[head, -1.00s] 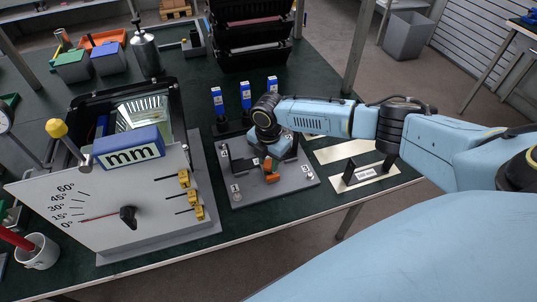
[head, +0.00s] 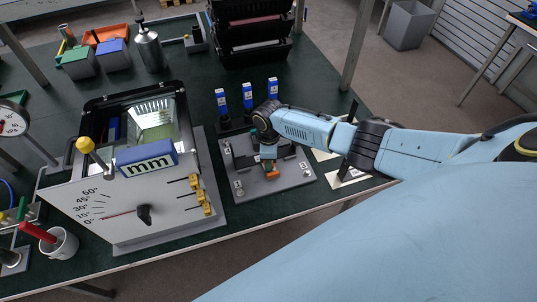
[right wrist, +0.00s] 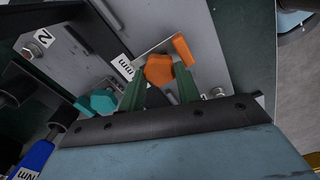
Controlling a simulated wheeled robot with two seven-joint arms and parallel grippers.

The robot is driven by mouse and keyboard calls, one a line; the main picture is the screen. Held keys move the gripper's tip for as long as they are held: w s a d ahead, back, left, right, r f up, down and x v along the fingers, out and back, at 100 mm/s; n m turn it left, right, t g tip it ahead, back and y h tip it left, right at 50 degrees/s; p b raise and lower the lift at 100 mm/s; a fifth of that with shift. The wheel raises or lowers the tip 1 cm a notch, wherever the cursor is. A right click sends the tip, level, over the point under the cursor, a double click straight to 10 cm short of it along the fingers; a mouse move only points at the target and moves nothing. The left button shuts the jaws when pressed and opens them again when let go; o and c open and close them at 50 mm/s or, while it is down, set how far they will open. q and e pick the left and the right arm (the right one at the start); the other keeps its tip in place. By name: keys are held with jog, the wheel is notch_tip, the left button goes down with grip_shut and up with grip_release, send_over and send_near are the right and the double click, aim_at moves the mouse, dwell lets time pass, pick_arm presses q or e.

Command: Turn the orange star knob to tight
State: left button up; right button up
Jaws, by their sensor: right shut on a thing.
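The orange star knob (right wrist: 158,70) sits on a grey fixture plate (head: 292,182). In the right wrist view it lies between the two dark green fingers of my right gripper (right wrist: 160,88), which is shut on it. In the head view my right gripper (head: 269,160) points down over the plate, and orange shows just below it. A second orange piece (right wrist: 183,50) stands beside the knob in the wrist view. The knob's underside and any tight mark are not readable. My left gripper is out of view.
A teal knob (right wrist: 97,103) is near the fingers. Several blue-labelled posts (head: 247,96) stand behind the plate. The floodlight housing with its grey "mm" dial panel (head: 125,205) is to the left. A white plate (head: 345,177) lies to the right.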

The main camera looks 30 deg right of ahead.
jog(key=m+p, duration=0.1)
jog(key=m, duration=0.2)
jog(key=shift+r+m, duration=0.1)
jog(key=shift+m, duration=0.2)
jog(key=shift+d+m+p, duration=0.1)
jog(key=shift+m+p, duration=0.6)
jog(key=shift+m, duration=0.7)
jog(key=o, duration=1)
jog(key=shift+r+p, duration=1.6)
jog(key=shift+r, duration=5.05)
